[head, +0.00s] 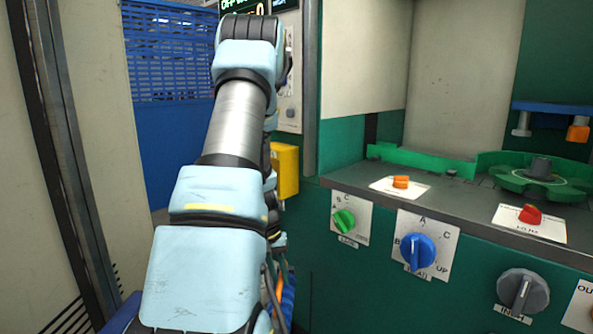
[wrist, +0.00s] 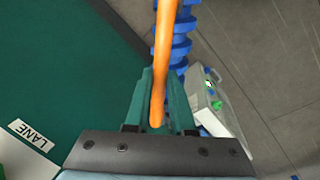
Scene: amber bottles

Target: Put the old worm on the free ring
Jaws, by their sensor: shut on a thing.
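In the wrist view my gripper (wrist: 160,98) has its teal fingers shut on a long orange bar (wrist: 162,50). A blue screw-shaped worm (wrist: 182,45) shows just behind the bar. I cannot tell whether the bar is part of the worm. In the head view a bit of the orange bar (head: 279,288) and the blue worm (head: 288,305) show low beside my arm, which hides most of them and my gripper. I cannot make out a free ring in either view.
The green machine's deck carries a green star wheel (head: 520,181) and a red knob (head: 530,213). Its front has a blue dial (head: 418,252) and a green knob (head: 344,221). A yellow box (head: 285,170) is behind my arm. A grey case (wrist: 215,105) lies over grey floor.

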